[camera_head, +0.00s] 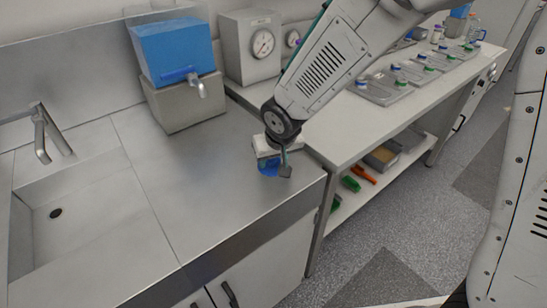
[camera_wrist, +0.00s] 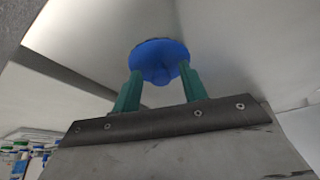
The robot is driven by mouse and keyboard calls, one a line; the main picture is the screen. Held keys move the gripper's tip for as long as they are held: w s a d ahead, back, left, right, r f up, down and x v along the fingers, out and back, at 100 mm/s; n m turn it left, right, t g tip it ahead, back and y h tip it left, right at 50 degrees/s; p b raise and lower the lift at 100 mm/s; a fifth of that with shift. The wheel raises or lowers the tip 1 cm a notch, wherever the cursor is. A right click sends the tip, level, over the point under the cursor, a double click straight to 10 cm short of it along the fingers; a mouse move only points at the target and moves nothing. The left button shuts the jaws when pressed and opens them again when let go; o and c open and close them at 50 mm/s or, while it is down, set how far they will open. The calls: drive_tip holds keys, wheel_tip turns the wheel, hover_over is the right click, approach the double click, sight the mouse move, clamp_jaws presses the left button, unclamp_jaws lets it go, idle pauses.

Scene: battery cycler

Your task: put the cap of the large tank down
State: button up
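The large blue tank (camera_head: 172,48) stands on a grey block at the back of the steel counter, with a tap on its front. The blue round cap (camera_head: 268,168) is low over the counter's right part, partly hidden by my gripper (camera_head: 283,165). In the wrist view, the cap (camera_wrist: 160,58) has its knob between the two green fingers of my gripper (camera_wrist: 162,82), which look closed on it. The disc lies beyond the fingertips, facing a pale grey surface. I cannot tell whether the cap touches the counter.
A sink with a faucet (camera_head: 42,135) is at the left. A grey box with a dial gauge (camera_head: 262,43) stands behind my arm. The counter's front edge (camera_head: 250,225) is near the cap. A bench with trays (camera_head: 382,88) is at the right. The middle counter (camera_head: 205,190) is clear.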

drive_tip(key=shift+s+r, duration=0.1)
drive_tip(key=shift+r, duration=0.4)
drive_tip(key=v, duration=1.1)
drive_tip(key=shift+s, duration=0.2)
drive_tip(key=shift+d+r, duration=0.2)
drive_tip(key=s+d+r+m+h, duration=0.1)
drive_tip(key=s+d+r, duration=0.1)
drive_tip(key=s+d, duration=0.3)
drive_tip(key=s+d+r+m, duration=0.1)
drive_tip(key=s+d+r, duration=0.15)
drive_tip(key=d, duration=0.55)
drive_tip(key=s+d+r+g, duration=0.1)
drive_tip(key=s+d, duration=0.3)
drive_tip(key=s, duration=0.3)
drive_tip(key=s+d+r+m+g, duration=0.1)
drive_tip(key=s+d+g, duration=0.1)
drive_tip(key=s+d, duration=0.2)
drive_tip(key=s, duration=0.3)
drive_tip(key=shift+s, duration=0.35)
